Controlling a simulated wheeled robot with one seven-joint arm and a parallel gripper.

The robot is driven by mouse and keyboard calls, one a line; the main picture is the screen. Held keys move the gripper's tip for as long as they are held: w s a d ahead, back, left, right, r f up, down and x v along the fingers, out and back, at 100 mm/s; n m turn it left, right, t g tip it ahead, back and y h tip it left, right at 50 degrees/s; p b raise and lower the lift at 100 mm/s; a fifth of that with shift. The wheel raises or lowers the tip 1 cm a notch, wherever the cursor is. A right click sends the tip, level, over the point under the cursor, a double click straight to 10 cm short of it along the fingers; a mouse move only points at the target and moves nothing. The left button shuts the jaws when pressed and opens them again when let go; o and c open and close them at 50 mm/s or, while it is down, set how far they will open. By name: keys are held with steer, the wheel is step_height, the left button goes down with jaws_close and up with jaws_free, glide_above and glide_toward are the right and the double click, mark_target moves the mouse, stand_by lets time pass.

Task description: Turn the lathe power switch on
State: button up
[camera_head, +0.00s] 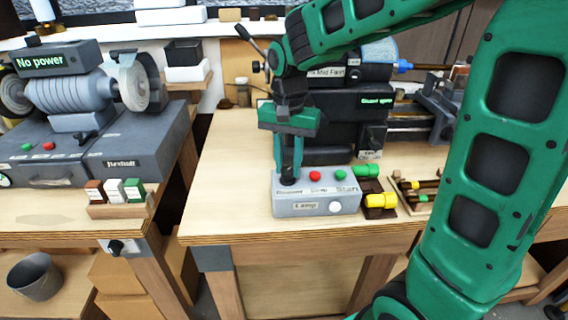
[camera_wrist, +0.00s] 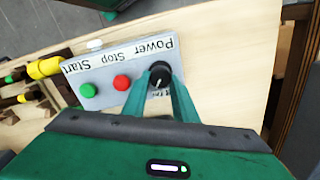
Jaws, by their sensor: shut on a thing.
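The lathe control box (camera_head: 315,202) is a grey box near the front edge of the wooden bench. It bears a red Stop button (camera_head: 315,175), a green Start button (camera_head: 340,174) and a white round piece on its front. The black power switch knob (camera_wrist: 159,76) sits beside the "Power" label in the wrist view. My gripper (camera_head: 289,178) points down onto the box's left end, and its fingers are shut on the knob. The fingers also show in the wrist view (camera_wrist: 160,88), one on each side of the knob. A pale mark shows on the knob. The lathe (camera_head: 345,110) stands behind, partly hidden by my arm.
Yellow and green cylindrical pieces (camera_head: 381,200) lie right of the box. A grinder (camera_head: 75,90) with a "No power" sign stands on the left bench. Small labelled blocks (camera_head: 115,192) sit at that bench's front. Bare bench top (camera_head: 230,165) lies left of the box.

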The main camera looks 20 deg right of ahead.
mark_target(287, 168)
steer(key=shift+w+r+m, duration=0.15)
steer(key=shift+m, duration=0.55)
steer(key=shift+a, duration=0.1)
steer(key=o, duration=1)
steer(key=shift+o, duration=0.2)
step_height(287, 168, up, 11)
steer(key=shift+f, duration=0.2)
